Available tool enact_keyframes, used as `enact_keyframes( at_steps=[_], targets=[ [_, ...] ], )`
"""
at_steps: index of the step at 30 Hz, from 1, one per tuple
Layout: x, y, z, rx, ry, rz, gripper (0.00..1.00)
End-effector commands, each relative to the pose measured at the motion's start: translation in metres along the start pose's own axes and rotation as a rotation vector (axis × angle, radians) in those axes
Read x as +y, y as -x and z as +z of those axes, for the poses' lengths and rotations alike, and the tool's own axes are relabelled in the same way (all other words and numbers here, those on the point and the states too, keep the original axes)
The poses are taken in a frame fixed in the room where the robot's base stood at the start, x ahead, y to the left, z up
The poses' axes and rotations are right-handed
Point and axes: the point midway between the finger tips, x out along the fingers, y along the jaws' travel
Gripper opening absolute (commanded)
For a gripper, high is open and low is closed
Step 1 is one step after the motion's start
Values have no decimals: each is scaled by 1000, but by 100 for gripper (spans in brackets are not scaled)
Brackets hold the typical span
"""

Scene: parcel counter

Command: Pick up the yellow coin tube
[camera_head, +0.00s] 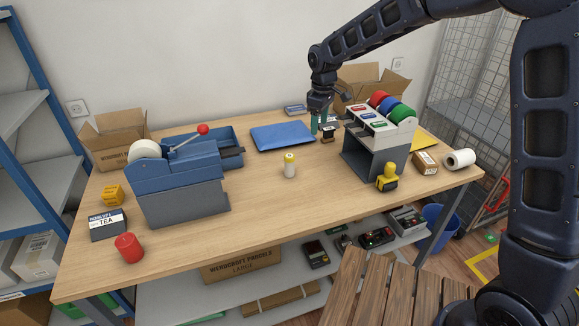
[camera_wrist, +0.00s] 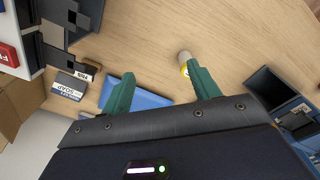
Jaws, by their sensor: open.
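The coin tube (camera_head: 290,168), pale with a yellow band, stands upright on the wooden counter near its middle. In the wrist view the tube (camera_wrist: 185,58) lies beyond my right fingertip, partly hidden by it. My gripper (camera_head: 319,124) is above the back of the counter, behind and to the right of the tube in the head view. Its teal fingers are apart, and nothing is between them in the wrist view (camera_wrist: 163,80).
A blue envelope (camera_head: 282,136) lies behind the tube. A blue-grey lever machine (camera_head: 182,190) stands at left. A grey dispenser with coloured rolls (camera_head: 375,140) and a yellow handheld device (camera_head: 386,178) stand at right. The counter around the tube is clear.

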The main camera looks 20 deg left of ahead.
Motion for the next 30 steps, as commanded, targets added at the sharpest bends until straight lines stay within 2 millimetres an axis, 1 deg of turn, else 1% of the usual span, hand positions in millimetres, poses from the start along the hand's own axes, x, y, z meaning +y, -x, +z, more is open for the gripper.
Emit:
enact_keyframes(
  at_steps=[1,3,6,9,12,16,25,30],
  targets=[
    [-12,-14,-20,-8,43,-9,61],
    [-26,-28,-40,-15,93,-19,61],
    [-42,-44,-63,-24,148,-29,61],
    [-53,-54,-76,-28,181,-36,61],
    [-57,-60,-82,-30,196,-38,61],
    [-58,-68,-82,-30,198,-39,61],
    [-59,-108,-81,-31,198,-39,61],
    [-58,-118,-80,-30,197,-39,61]
  ],
)
